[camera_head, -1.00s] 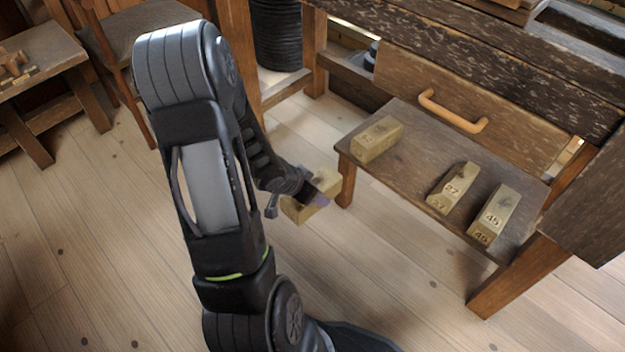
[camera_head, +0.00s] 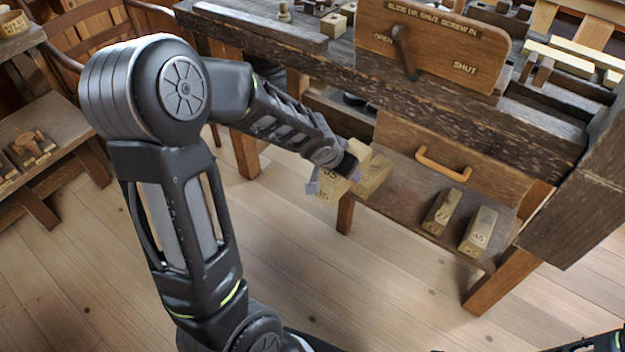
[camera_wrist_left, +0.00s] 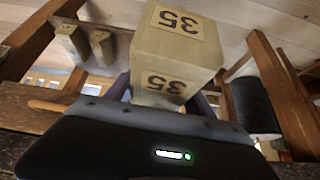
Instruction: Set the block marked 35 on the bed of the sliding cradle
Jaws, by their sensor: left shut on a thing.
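The block marked 35 (camera_wrist_left: 178,48) is a pale wooden block with two labels facing the left wrist camera. My left gripper (camera_head: 334,180) is shut on it, a finger on each side. I cannot pick out the sliding cradle for sure. An upright board (camera_head: 440,45) marked OPEN and SHUT, with a dark lever, stands on the bench and hides what is behind it.
The bench's thick front beam (camera_head: 480,118) and drawer handle (camera_head: 443,164) are above the shelf. Floor in front is clear.

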